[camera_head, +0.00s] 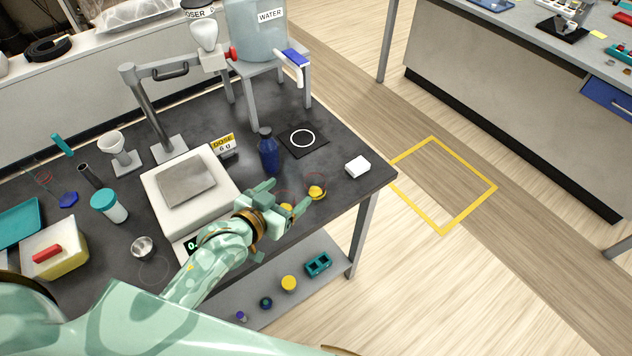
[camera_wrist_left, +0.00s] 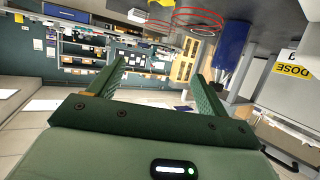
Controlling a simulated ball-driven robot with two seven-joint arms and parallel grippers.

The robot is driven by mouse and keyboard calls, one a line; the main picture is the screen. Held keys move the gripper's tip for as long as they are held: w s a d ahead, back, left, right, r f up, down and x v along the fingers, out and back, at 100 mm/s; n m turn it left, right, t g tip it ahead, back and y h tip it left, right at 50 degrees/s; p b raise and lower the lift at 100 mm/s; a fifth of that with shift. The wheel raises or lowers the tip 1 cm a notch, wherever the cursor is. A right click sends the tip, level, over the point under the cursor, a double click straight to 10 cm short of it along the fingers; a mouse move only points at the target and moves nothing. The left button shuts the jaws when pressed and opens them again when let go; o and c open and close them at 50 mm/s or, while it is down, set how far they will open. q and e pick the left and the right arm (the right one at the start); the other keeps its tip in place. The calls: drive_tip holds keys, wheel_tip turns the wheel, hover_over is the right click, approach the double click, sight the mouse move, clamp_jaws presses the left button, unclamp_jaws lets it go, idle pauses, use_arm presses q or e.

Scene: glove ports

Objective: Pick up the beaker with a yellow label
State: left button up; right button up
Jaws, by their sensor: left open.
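A clear beaker (camera_head: 316,192) with a red rim and yellow on it stands near the table's front right edge. A second red-rimmed outline with yellow (camera_head: 286,207) shows partly behind my left gripper; I cannot tell its full shape. My left gripper (camera_head: 285,205) is open, its fingers spread, just left of the clear beaker and not closed on it. In the left wrist view, whose picture is upside down, red rims (camera_wrist_left: 200,17) and a bit of yellow show at the top, beyond the open fingers (camera_wrist_left: 160,85). My right gripper is out of view.
A dark blue bottle (camera_head: 269,152) stands just behind the gripper. A white block (camera_head: 357,166) lies to the right near the table edge. The black circle pad (camera_head: 303,139) is bare.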

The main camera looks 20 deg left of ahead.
use_arm(q)
approach(320, 169)
drive_tip(key=b+x, duration=0.1)
drive_tip(key=x, duration=0.4)
drive_tip(key=shift+f+b, duration=0.1)
drive_tip(key=shift+b, duration=0.2)
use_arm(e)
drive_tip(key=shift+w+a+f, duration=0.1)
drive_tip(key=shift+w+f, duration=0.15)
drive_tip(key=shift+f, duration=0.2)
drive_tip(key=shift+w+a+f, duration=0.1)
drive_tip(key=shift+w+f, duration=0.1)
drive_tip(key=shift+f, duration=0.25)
use_arm(q)
drive_tip(key=c, duration=1.3)
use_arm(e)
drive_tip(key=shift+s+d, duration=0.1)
